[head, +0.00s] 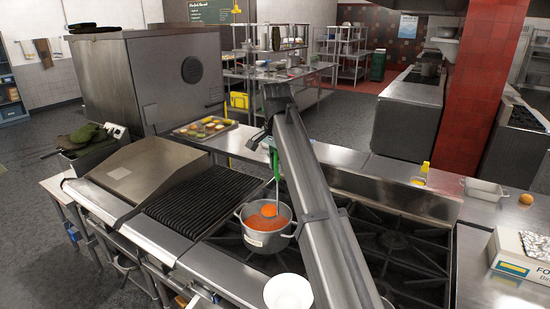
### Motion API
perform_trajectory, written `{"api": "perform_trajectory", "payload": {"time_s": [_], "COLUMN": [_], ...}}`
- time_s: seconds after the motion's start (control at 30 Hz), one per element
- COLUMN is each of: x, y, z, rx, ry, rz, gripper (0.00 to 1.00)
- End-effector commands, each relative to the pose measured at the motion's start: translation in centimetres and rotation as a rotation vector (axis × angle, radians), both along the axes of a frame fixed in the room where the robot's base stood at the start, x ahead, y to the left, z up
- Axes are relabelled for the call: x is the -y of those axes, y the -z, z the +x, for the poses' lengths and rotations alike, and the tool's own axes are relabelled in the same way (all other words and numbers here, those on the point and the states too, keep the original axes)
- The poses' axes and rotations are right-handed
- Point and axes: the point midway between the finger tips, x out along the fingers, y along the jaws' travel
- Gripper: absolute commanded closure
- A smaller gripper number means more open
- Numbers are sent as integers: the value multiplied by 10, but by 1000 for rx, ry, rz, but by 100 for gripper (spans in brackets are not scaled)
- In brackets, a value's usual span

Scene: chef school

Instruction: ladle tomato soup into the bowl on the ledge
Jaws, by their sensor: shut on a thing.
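A steel pot (264,240) of orange-red tomato soup (254,221) stands on the stove. My gripper (271,148) is above the pot, partly hidden by my arm, and is shut on the green handle of a ladle (277,170). The ladle hangs down steeply, its head over the pot's opening and filled with orange soup. I cannot tell whether the head touches the soup in the pot. A white bowl (287,291) sits at the bottom edge, in front of the pot, and is partly cut off.
A dark ribbed grill (190,200) lies left of the pot. Black burner grates (400,250) are to the right. Behind the stove are a tray of food (204,128) and a yellow bottle (422,172). A white box (518,258) stands at right. My arm crosses the stove beside the pot.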

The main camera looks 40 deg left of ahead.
Motion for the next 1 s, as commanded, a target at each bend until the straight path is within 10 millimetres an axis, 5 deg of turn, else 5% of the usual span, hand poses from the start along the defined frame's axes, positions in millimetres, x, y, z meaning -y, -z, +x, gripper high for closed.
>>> {"api": "perform_trajectory", "payload": {"time_s": [1.0], "x": [89], "y": [1], "z": [-70], "rx": [0], "ry": [0], "rz": [0], "gripper": [100]}}
